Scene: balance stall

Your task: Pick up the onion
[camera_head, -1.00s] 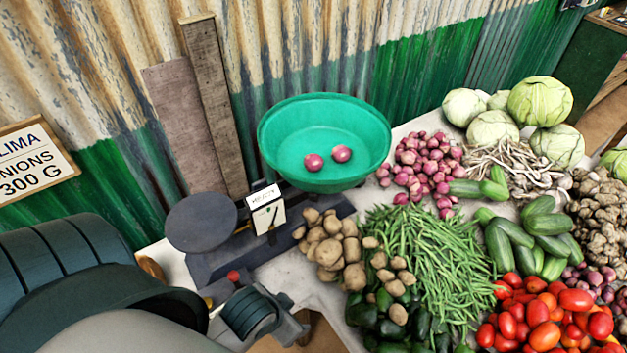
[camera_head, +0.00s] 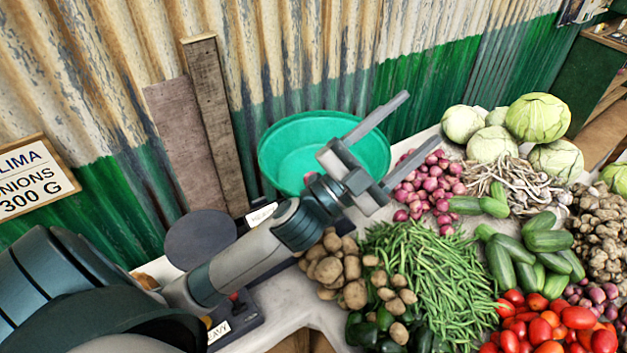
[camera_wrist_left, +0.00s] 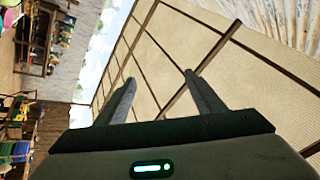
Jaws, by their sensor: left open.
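A heap of red onions (camera_head: 437,183) lies on the table to the right of the green scale bowl (camera_head: 290,150). One onion (camera_head: 310,177) in the bowl shows partly behind my gripper. My left gripper (camera_head: 406,122) is open and empty. Its two fingers point right and up, and it is raised in front of the bowl's right side and the near edge of the heap. The left wrist view shows both fingers apart with nothing between them, facing the roof and distant shelves. My right gripper is in neither view.
The scale's dark round plate (camera_head: 200,238) is left of the bowl. Potatoes (camera_head: 335,265), green beans (camera_head: 425,265), cucumbers (camera_head: 530,250), tomatoes (camera_head: 540,325), garlic (camera_head: 510,180) and cabbages (camera_head: 540,117) crowd the table. A corrugated wall (camera_head: 330,60) stands behind.

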